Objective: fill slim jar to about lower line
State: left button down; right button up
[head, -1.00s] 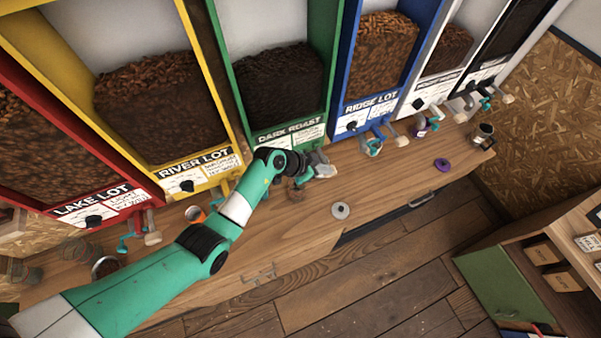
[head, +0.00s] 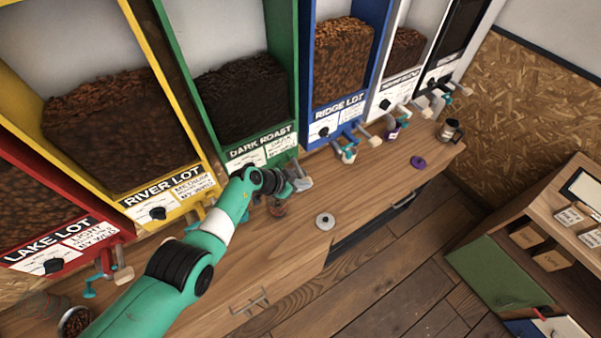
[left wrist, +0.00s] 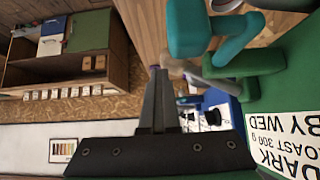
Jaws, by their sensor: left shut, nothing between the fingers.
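My left gripper (head: 288,190) is at the Dark Roast dispenser's outlet (head: 298,183), fingers shut and empty. Its shut fingers (left wrist: 158,100) show in the left wrist view, close to a teal lever (left wrist: 212,35) and green outlet part. A small clear jar (head: 278,209) with something brown inside stands on the counter below the outlet, partly hidden by my gripper. I cannot tell for sure that it is the slim jar, and its lines are too small to see. My right gripper is not in view.
A dark jar (head: 449,130) stands at the far end. A bean-filled container (head: 75,321) is at lower left.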

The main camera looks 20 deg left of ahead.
pick_arm(q)
jog(key=shift+s+f, duration=0.2)
jog(key=shift+f, duration=0.25)
dwell(1.0)
dwell(2.0)
jog(key=s+d+r+p, duration=0.1)
jog(key=s+r+p, duration=0.6)
jog(key=r, duration=0.3)
jog(key=shift+s+r+p, duration=0.2)
jog(key=shift+s+p, duration=0.2)
jog(key=shift+s, duration=0.35)
dwell(0.5)
